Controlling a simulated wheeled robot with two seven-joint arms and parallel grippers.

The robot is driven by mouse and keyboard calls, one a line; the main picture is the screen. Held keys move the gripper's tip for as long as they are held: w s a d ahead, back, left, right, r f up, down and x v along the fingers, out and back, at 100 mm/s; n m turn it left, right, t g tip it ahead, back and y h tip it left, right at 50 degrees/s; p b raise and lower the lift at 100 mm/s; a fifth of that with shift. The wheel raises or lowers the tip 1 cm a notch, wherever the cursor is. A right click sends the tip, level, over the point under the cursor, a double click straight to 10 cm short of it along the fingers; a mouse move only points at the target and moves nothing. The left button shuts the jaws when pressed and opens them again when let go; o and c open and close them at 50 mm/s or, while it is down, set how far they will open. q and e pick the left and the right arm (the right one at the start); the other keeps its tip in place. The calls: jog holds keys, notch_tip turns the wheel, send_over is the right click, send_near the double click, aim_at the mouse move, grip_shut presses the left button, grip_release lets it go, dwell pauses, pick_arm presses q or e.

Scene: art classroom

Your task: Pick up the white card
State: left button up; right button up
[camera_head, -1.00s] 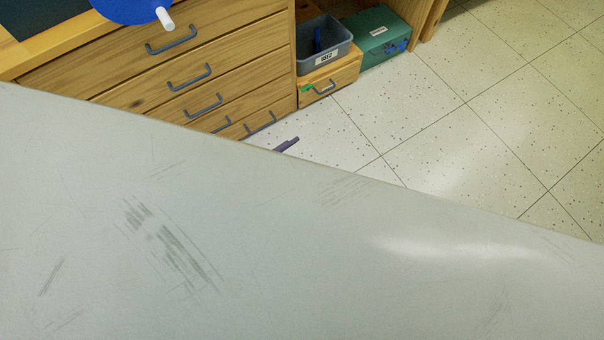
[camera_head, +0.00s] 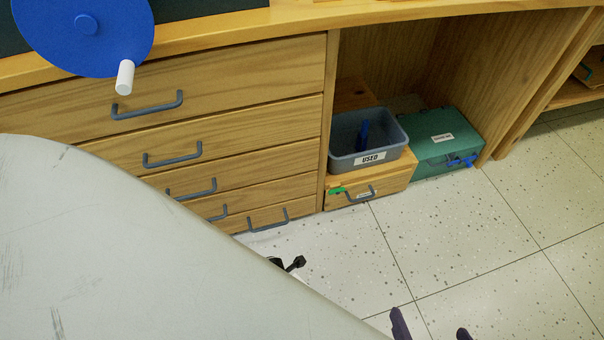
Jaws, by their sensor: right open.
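I cannot make out a white card in this view. My right gripper (camera_head: 432,332) is at the bottom edge, right of the middle. Only the tips of its two dark purple fingers show, spread apart with floor visible between them. It is open and nothing shows between the tips. My left gripper is not in view. A large pale grey part of mine fills the lower left and hides what is behind it.
A wooden cabinet has several drawers (camera_head: 245,75) with grey handles. A blue disc with a white peg (camera_head: 125,77) is above them. In the right opening, a grey bin labelled "USED" (camera_head: 340,155) stands on a wooden drawer box (camera_head: 395,182) beside a green case (camera_head: 440,130). Speckled floor (camera_head: 500,260) is clear.

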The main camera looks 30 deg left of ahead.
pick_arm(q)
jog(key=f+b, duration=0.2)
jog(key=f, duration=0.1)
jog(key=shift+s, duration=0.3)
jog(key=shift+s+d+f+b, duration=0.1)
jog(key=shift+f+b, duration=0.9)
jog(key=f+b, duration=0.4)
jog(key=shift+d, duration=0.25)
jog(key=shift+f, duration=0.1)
pick_arm(e)
jog(key=a+r+t+y, duration=0.1)
jog(key=a+r+y, duration=0.2)
jog(key=a, duration=0.2)
jog(key=shift+w+r, duration=0.2)
jog(key=shift+w, duration=0.25)
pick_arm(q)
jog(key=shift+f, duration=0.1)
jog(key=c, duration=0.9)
